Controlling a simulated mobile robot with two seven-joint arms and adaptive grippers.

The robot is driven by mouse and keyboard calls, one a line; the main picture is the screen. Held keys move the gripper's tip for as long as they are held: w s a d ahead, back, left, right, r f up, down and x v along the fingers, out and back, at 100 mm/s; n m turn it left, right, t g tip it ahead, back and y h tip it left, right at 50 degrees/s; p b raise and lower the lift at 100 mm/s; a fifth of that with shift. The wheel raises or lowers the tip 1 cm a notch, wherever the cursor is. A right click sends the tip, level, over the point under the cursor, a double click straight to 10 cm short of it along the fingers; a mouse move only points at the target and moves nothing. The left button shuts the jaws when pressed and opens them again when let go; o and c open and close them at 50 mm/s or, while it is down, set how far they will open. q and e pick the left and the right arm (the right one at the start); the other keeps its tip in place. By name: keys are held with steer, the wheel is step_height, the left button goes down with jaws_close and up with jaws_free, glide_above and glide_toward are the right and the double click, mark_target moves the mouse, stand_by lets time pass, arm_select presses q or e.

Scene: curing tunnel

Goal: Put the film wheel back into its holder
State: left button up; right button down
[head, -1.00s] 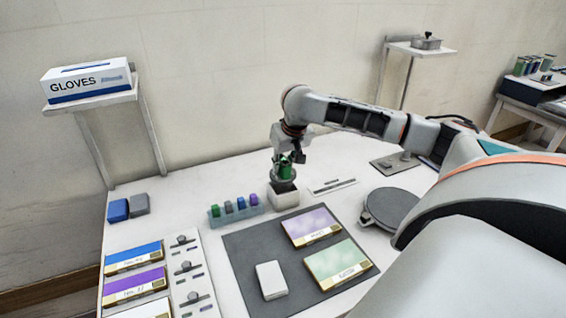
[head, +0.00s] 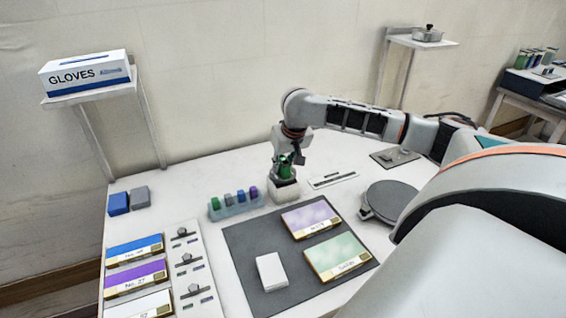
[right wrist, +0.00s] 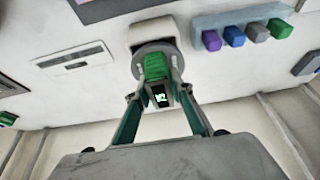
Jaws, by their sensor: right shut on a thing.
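My right gripper (head: 286,160) points down at the back of the white table, and it also shows in the right wrist view (right wrist: 158,82). It is shut on the film wheel (right wrist: 155,66), a green body with a round grey flange at its lower end. In the head view the film wheel (head: 286,171) is partly hidden by the fingers. The flange is at the top of a white block-shaped holder (head: 285,192), which shows behind it in the wrist view (right wrist: 150,30). I cannot tell whether the wheel is seated. My left gripper is out of view.
A rack (head: 236,206) of small coloured blocks stands just left of the holder. A dark mat (head: 245,245) with cards lies in front. A slotted white plate (head: 333,180) and a round grey disc (head: 392,200) are to the right.

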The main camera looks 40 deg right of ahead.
steer(key=shift+f, duration=0.25)
steer(key=shift+f, duration=0.3)
steer(key=c, duration=1.3)
jaws_free()
steer(key=shift+f, duration=0.1)
steer(key=shift+r, duration=3.55)
